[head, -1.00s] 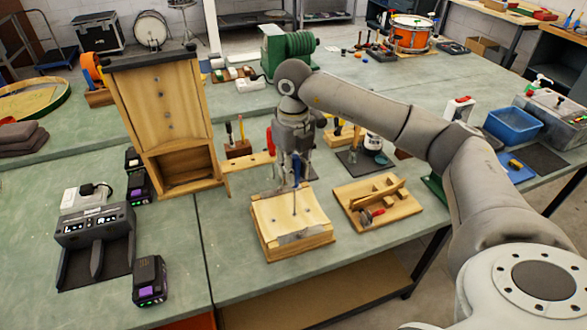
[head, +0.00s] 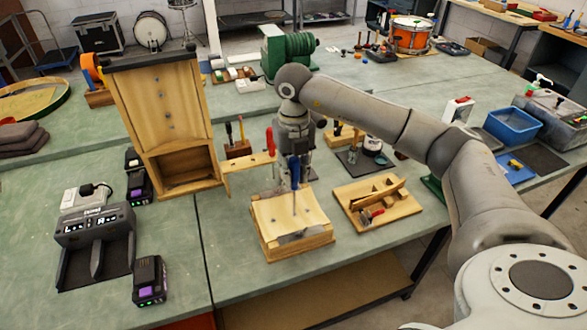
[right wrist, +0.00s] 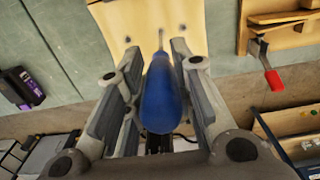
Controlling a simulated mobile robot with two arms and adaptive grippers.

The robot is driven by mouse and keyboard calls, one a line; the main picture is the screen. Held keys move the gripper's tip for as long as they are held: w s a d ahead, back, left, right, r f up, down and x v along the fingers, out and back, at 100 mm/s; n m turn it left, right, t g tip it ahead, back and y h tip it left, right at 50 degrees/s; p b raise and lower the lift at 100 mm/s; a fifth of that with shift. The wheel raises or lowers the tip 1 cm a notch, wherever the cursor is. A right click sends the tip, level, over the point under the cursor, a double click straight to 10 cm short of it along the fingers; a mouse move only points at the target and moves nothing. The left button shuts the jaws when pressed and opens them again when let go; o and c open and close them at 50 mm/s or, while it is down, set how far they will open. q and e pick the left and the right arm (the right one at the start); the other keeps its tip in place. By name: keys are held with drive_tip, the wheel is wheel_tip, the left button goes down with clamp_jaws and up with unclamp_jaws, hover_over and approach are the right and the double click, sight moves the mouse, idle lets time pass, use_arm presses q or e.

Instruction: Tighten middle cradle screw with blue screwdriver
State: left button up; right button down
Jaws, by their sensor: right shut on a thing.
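The wooden cradle (head: 268,240) sits on the green bench with its pale sloped top facing up. My right gripper (head: 294,172) is above it, shut on the blue screwdriver (head: 295,168). The screwdriver stands upright, and its shaft points down to the middle of the cradle top. Whether the tip sits in the middle screw cannot be told. In the right wrist view the blue handle (right wrist: 160,95) lies between the two fingers, and dark screw heads (right wrist: 127,39) show on the cradle top beside the shaft. My left gripper is not in view.
A wooden tray (head: 350,207) with a red-handled tool lies right of the cradle. A tall wooden stand (head: 165,120) and a tool holder (head: 237,148) are behind and left. A charger (head: 95,228) and battery (head: 149,280) are at left. Bench in front of the cradle is clear.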

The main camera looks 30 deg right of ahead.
drive_tip(key=shift+s+f+m, duration=0.1)
drive_tip(key=shift+f+m, duration=0.05)
drive_tip(key=shift+m, duration=0.75)
drive_tip(key=m+p, duration=0.1)
drive_tip(key=m, duration=0.4)
drive_tip(key=shift+s+d+m+p, duration=0.1)
drive_tip(key=shift+m+p, duration=0.3)
drive_tip(key=shift+m, duration=2.1)
